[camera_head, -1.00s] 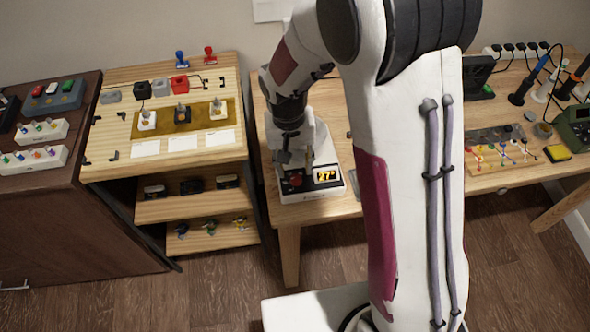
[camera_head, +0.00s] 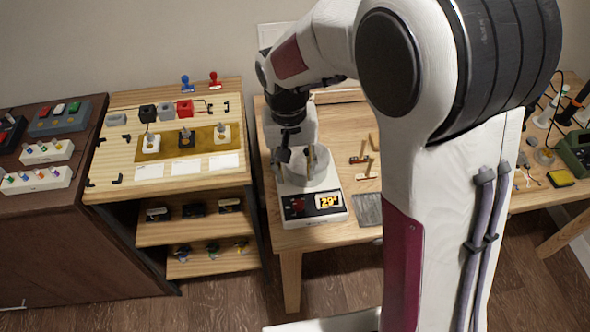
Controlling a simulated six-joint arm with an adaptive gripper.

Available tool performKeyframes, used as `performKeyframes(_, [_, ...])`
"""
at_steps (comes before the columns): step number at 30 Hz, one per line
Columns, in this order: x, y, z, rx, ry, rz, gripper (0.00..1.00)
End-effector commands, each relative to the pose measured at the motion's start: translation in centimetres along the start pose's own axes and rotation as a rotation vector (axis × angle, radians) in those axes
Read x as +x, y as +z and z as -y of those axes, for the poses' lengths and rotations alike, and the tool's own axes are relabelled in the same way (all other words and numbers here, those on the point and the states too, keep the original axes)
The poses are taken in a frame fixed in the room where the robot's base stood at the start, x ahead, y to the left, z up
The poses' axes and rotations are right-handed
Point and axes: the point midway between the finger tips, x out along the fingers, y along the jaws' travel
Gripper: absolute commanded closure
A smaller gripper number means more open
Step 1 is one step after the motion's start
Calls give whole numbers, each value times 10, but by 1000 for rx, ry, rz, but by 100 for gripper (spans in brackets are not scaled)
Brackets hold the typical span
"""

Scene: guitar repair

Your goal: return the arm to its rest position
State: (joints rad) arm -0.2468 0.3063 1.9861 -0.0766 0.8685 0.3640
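My arm rises from the lower right and bends over to the left. Its dark gripper (camera_head: 296,158) points down at the white machine with a lit display (camera_head: 312,205) on the wooden table. The gripper is small and seen from the back, so I cannot tell whether its fingers are open or shut. A thin tan piece shows beside the fingers, above the machine's round grey top. Whether the gripper touches it is unclear.
A wooden bench (camera_head: 216,170) with switches on a tan mat (camera_head: 190,143) stands left of the table. A dark cabinet (camera_head: 60,235) stands farther left. Small tools lie right of the machine (camera_head: 364,158). My arm hides much of the table's right half.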

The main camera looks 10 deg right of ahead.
Motion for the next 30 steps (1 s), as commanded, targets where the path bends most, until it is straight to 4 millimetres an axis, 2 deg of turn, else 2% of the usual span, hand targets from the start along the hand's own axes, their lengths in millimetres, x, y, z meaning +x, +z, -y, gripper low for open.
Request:
performKeyframes(16, [1,1,0,-39,0,4,63])
performKeyframes(20, [8,17,-3,-89,4,38,63])
performKeyframes(30, [-17,55,-21,-156,-17,19,63])
